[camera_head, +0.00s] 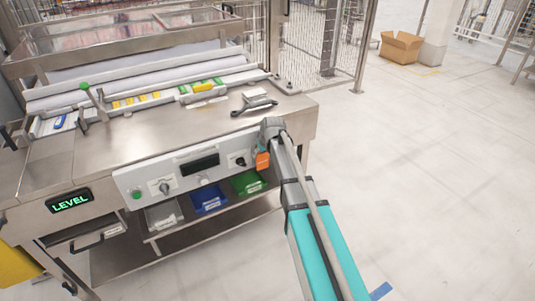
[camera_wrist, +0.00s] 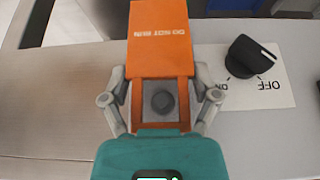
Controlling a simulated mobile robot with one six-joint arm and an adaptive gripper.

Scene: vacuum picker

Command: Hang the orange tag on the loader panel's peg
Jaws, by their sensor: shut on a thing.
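The orange tag (camera_head: 262,160) is at the right end of the light grey loader panel (camera_head: 142,177). In the wrist view the tag (camera_wrist: 160,45) shows white lettering, upside down, and a square opening. My gripper (camera_wrist: 160,98) is shut on the tag, with a grey finger along each side of it. A dark round peg end (camera_wrist: 162,101) on a grey square shows inside the opening. I cannot tell whether the peg passes through the tag or lies behind it. In the head view my gripper (camera_head: 265,149) is partly hidden by my arm, and the peg cannot be made out.
A black rotary switch (camera_wrist: 246,58) with an ON/OFF label is close right of the tag. Green (camera_head: 249,183), blue (camera_head: 208,198) and clear (camera_head: 163,215) bins stand below the panel. A dark tool (camera_head: 254,106) lies on the steel top.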

